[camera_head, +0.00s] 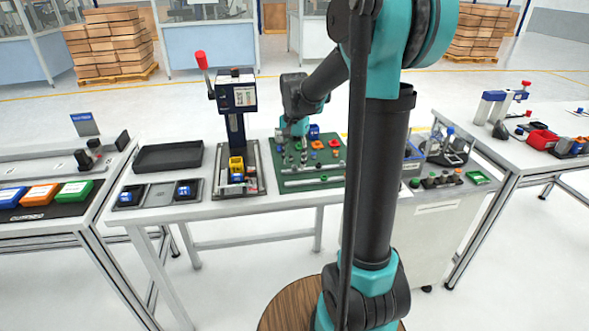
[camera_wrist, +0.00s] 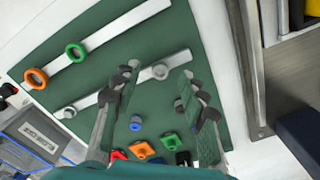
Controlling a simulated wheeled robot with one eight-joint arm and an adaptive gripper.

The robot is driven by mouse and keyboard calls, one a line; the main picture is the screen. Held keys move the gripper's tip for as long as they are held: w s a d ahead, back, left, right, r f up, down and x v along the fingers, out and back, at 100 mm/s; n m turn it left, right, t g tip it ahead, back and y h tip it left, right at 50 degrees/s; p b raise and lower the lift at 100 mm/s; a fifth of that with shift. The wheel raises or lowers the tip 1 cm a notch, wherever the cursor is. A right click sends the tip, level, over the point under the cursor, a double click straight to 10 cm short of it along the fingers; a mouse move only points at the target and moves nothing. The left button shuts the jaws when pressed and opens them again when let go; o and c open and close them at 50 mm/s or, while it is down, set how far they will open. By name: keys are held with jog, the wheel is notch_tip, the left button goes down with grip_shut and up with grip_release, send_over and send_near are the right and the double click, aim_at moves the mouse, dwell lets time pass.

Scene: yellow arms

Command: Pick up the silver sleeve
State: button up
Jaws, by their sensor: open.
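A small silver ring-shaped piece, which looks like the silver sleeve (camera_wrist: 160,71), sits at the right end of a pale bar on the green mat (camera_wrist: 213,60) in the wrist view. A similar silver-grey piece (camera_wrist: 68,112) is at the bar's left end; I cannot tell for sure which is the sleeve. My gripper (camera_wrist: 160,75) is open above the mat, its fingers either side of the right-hand silver piece, with nothing held. I cannot tell its height above the piece. In the head view my gripper (camera_head: 303,152) is small over the green mat (camera_head: 290,198).
An orange ring (camera_wrist: 36,78) and a green ring (camera_wrist: 76,52) sit on the other bar. A blue piece (camera_wrist: 136,124) and several coloured blocks lie near the finger bases.

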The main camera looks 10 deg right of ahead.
jog(key=shift+f, duration=0.8)
jog(key=shift+c, duration=0.4)
grip_shut()
jog(key=shift+r, duration=0.15)
